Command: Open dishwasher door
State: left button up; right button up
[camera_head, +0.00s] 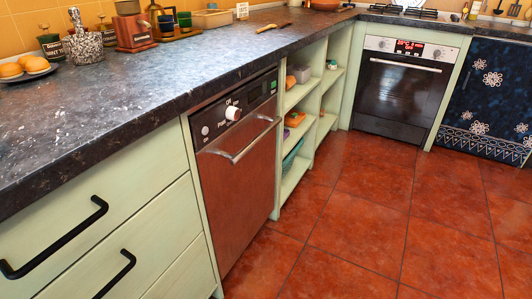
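The dishwasher (239,185) stands under the counter, left of the middle of the head view. Its brown-metal door is closed and upright. A light metal bar handle (243,144) runs across the upper part of the door. Above it is a dark control panel (222,118) with a white knob and a small green display. Neither of my grippers shows in this view.
A dark stone counter (150,85) runs above the dishwasher. Pale green drawers (120,240) with black handles are to its left. Open shelves (301,95) and an oven (402,90) are to its right. The red tiled floor (350,215) in front is clear.

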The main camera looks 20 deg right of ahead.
aim_at(235, 161)
jog(key=z, duration=1.1)
jog(key=i, duration=0.6)
jog(key=u, duration=1)
